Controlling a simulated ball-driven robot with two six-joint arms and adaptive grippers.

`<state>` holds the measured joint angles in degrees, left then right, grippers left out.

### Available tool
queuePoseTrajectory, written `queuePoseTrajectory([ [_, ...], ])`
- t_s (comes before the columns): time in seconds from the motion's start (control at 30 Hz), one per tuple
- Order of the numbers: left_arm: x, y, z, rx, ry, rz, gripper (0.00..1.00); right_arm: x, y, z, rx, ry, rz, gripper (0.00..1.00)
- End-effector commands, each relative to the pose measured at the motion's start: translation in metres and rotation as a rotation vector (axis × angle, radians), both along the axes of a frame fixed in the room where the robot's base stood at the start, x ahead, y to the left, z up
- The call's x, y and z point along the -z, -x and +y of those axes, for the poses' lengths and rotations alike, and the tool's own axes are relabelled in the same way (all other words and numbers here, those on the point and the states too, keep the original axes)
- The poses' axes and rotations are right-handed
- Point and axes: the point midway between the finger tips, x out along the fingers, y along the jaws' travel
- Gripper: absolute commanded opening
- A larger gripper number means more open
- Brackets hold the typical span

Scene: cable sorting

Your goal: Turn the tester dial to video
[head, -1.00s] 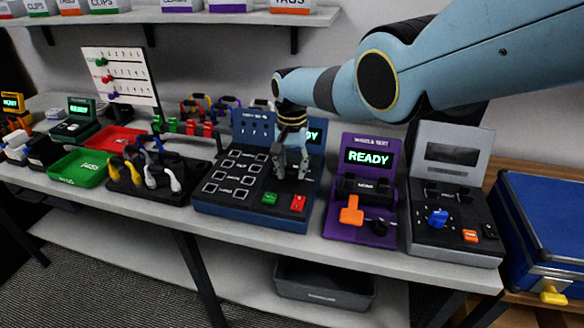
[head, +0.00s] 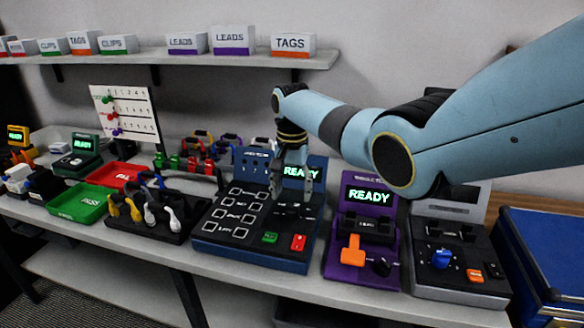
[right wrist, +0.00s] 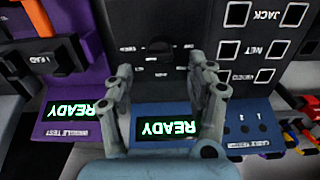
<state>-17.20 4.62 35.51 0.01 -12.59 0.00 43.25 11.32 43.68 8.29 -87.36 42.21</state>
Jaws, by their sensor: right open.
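The blue cable tester (head: 210,252) stands on the bench with a lit READY screen (head: 301,172). Its face has labelled squares on the left and a green and a red button in front. My right gripper (head: 290,188) is open and empty above the tester's right half, in front of the screen. In the right wrist view its fingers (right wrist: 165,78) are spread, with the inverted READY screen (right wrist: 165,127) between them. A dark rounded part (right wrist: 160,46), perhaps the dial, lies beyond the fingertips; its setting cannot be read. My left gripper is not in view.
A purple tester (head: 347,274) with an orange lever stands right of the blue one. A grey unit (head: 455,283) with a blue knob is further right, then a blue case (head: 548,240). A black cable rack (head: 150,228) and a green tray (head: 78,204) stand left.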

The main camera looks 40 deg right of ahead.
Motion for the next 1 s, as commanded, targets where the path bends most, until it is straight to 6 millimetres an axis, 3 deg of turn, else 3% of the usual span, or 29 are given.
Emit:
queuePoseTrajectory([
  [0.2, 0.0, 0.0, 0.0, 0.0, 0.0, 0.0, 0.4, -0.045, 0.0, 0.0, 0.0, 0.002, -0.001, 0.57],
  [0.33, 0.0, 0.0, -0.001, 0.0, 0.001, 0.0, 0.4, -0.061, 0.0, 0.0, 0.0, 0.001, -0.001, 0.57],
  [1.0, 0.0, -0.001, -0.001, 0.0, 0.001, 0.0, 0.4, -0.066, 0.001, 0.0, -0.003, 0.001, 0.002, 0.57],
])
